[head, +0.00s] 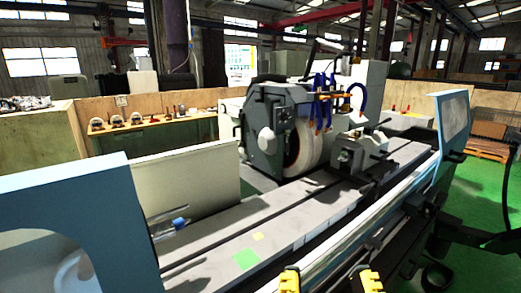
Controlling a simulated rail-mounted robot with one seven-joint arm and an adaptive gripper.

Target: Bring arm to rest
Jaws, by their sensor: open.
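My gripper (330,282) shows only at the bottom edge of the head view. Its two yellow-tipped fingers are well apart, with nothing seen between them. The rest of my arm is out of the picture. The cylindrical grinder (265,120) stands beyond the gripper, with its large pale grinding wheel (302,148) at the middle. The long grey machine table (290,222) runs diagonally behind the fingertips. I cannot tell how far the fingers are from the machine's front.
A blue-edged guard (75,180) rises at left, and another guard (453,120) stands at right. A grey workhead or tailstock block (357,152) sits on the table. Green and yellow patches (245,258) lie on the table.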

